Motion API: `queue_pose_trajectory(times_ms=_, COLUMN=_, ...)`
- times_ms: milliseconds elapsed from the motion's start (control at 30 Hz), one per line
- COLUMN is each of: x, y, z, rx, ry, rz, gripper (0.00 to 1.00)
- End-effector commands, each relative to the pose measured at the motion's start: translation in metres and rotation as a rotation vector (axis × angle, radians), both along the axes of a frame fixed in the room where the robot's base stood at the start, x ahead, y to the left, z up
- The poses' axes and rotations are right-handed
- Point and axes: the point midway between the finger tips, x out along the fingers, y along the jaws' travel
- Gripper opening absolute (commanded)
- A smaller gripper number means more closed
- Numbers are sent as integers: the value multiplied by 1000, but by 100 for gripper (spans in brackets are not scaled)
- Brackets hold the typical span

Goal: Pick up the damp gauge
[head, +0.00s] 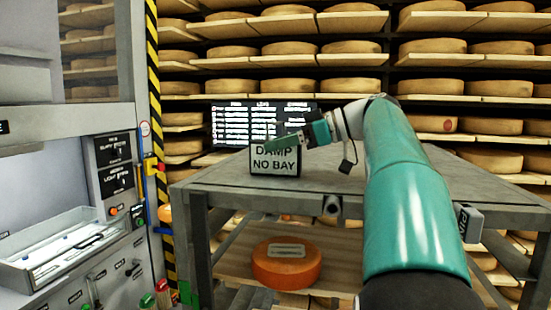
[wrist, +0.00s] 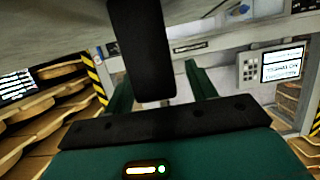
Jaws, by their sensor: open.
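A dark-framed box with a pale face reading "DAMP NO BAY" (head: 274,161), which looks like the damp gauge, stands upright near the front left edge of the grey table. My gripper (head: 280,141) reaches left at the box's top edge, and its green fingers overlap it in the head view. I cannot tell whether they touch it. In the wrist view my gripper (wrist: 157,72) shows two green fingers spread apart. A black upright bar (wrist: 140,50) shows between them, and I cannot tell whether it is part of the gauge.
The grey table (head: 390,165) has free top around the box. An orange cheese wheel (head: 287,263) lies on its lower shelf. A dark text board (head: 240,122) stands behind. Cheese racks fill the back. A panel and tray (head: 62,245) are at left.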

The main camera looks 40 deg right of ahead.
Motion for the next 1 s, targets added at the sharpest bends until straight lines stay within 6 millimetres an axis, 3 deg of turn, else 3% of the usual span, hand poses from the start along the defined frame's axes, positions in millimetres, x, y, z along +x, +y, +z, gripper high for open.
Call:
queue_pose_trajectory(times_ms=67, x=0, y=0, z=0, rx=0, ry=0, rz=0, gripper=52)
queue_pose_trajectory(times_ms=300, x=0, y=0, z=0, rx=0, ry=0, rz=0, gripper=5)
queue_pose_trajectory(times_ms=767, x=0, y=-1, z=8, rx=-1, ry=-2, rz=0, gripper=4)
queue_pose_trajectory(times_ms=1000, x=-6, y=0, z=38, rx=-4, ry=-5, rz=-1, gripper=4)
